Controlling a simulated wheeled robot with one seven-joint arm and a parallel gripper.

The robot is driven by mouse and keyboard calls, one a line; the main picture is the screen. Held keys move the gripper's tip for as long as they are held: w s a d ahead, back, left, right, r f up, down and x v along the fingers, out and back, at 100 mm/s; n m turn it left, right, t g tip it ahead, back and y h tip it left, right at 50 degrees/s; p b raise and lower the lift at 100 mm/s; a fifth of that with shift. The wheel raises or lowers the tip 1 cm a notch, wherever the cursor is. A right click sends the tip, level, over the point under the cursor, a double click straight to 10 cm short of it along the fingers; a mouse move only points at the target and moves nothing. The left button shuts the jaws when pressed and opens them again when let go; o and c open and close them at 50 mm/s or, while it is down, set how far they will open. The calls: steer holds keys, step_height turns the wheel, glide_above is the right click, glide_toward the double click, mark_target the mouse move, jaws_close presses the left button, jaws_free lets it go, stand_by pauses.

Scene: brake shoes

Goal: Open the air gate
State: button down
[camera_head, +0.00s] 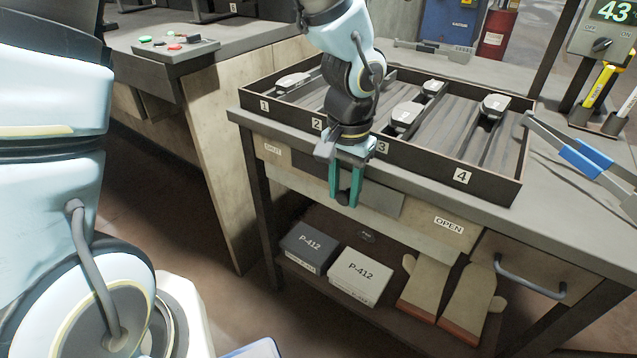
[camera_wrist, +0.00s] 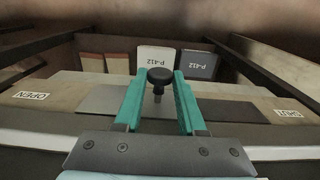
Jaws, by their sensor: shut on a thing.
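The air gate is a grey sliding plate (camera_head: 384,203) on the front of the bench, with a dark round knob (camera_head: 344,197) standing out from it. A SHUT label (camera_head: 273,149) is to its left and an OPEN label (camera_head: 449,226) to its right. My gripper (camera_head: 346,185) points down with its teal fingers on either side of the knob, shut on it. In the wrist view the knob (camera_wrist: 160,76) sits between the fingertips, in front of the plate (camera_wrist: 232,110). The plate lies between the two labels there, with OPEN on the left. The fingers hide part of the plate.
A divided tray (camera_head: 490,183) numbered 1 to 4 holds several brake shoes on the bench above. Boxes (camera_head: 360,275) and gloves (camera_head: 425,285) lie on the shelf below. A drawer handle (camera_head: 528,281) juts out at the right. Blue-handled tongs (camera_head: 585,160) rest on the bench.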

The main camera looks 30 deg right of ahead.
steer(key=shift+s+d, duration=0.35)
steer(key=shift+s, duration=0.2)
steer(key=c, duration=0.5)
jaws_free()
step_height(320, 180, up, 11)
steer(key=p, duration=0.1)
steer(key=shift+p, duration=0.3)
steer(key=shift+f, duration=0.1)
